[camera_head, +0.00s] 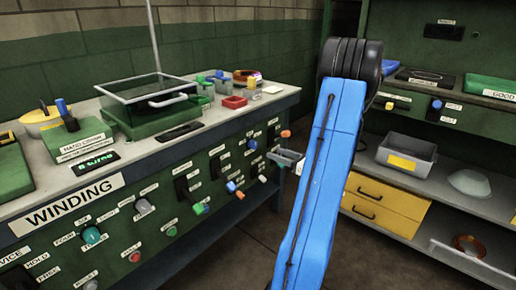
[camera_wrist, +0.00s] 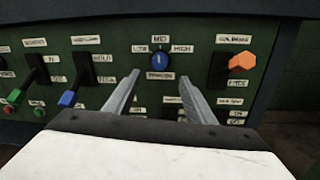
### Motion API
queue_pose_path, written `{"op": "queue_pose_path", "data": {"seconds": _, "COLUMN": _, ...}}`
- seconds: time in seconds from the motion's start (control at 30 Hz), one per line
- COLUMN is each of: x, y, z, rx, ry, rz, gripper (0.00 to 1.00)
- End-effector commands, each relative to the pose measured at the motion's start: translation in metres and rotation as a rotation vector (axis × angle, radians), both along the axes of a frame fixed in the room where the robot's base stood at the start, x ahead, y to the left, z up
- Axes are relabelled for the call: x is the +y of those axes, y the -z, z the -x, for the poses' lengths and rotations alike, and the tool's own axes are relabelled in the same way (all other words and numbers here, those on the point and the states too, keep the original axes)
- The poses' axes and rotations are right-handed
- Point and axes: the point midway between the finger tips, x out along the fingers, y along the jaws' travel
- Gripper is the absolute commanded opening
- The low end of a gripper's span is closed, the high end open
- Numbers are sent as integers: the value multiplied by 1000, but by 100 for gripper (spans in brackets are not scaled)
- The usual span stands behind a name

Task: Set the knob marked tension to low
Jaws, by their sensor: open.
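The tension knob (camera_wrist: 160,60) is a round blue knob on the green panel, upper middle in the wrist view. LOW is printed at its left, MED above, HIGH at its right, and a tension label below. A pale mark on its face points up towards MED. My gripper (camera_wrist: 159,80) is open and empty. Its two grey fingers reach towards the panel on either side below the knob, apart from it. In the head view my gripper (camera_head: 286,158) is near the right end of the winding bench front, beside my blue arm.
A lever with an orange handle (camera_wrist: 242,62) sticks out right of the knob. A lever with a blue handle (camera_wrist: 68,98) is to the left. The bench top (camera_head: 262,108) holds bins and a clear-lidded box. A shelf unit with yellow drawers (camera_head: 385,203) stands at right.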

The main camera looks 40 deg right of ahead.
Motion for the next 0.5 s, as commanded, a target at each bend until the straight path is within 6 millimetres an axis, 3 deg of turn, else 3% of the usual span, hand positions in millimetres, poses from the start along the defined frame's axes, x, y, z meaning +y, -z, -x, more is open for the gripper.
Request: {"op": "queue_pose_path", "data": {"seconds": 0.5, "x": 14, "y": 0, "z": -80, "rx": 0, "ry": -3, "rz": 0, "gripper": 50}}
